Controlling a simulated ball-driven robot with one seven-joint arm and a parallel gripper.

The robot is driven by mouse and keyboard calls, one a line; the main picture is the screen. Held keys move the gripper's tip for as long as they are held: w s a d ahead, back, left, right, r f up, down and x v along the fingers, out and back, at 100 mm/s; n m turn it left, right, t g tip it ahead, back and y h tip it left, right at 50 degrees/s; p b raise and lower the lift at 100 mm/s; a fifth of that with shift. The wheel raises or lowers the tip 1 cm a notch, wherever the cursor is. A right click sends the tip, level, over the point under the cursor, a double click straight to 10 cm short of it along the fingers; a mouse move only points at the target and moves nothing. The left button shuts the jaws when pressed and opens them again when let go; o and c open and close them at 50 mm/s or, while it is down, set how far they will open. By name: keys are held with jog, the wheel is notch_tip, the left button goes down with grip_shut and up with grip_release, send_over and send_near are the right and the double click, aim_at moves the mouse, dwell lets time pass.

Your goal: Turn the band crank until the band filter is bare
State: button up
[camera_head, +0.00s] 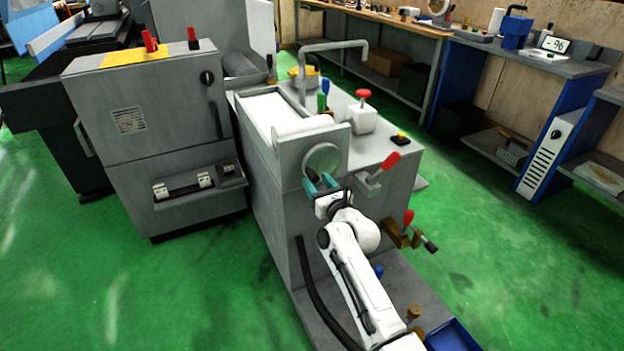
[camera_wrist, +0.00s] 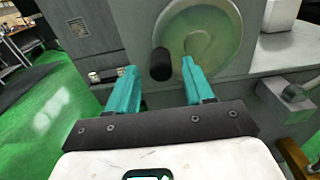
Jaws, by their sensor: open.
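The band crank (camera_head: 322,160) is a pale round disc on the end face of the grey filter unit, with a black handle knob (camera_wrist: 161,64) sticking out at its left side in the wrist view. The band filter (camera_head: 272,112) shows as a white strip in the trough on top of the unit; nothing dark is seen on it at this size. My gripper (camera_head: 320,184) is open, its teal fingers at the lower edge of the disc. In the wrist view the knob appears between the fingertips, touching neither. The knob cannot be made out in the head view.
A red-handled lever (camera_head: 378,173) on a grey block sits right of the disc, with a brass valve (camera_head: 398,236) below. A grey cabinet (camera_head: 150,130) stands left. A black hose (camera_head: 318,290) runs down the unit's front. Green floor is free at left and right.

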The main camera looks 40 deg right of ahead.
aim_at(325, 166)
jog(key=shift+b+x, duration=0.3)
jog(key=shift+x, duration=1.55)
grip_shut()
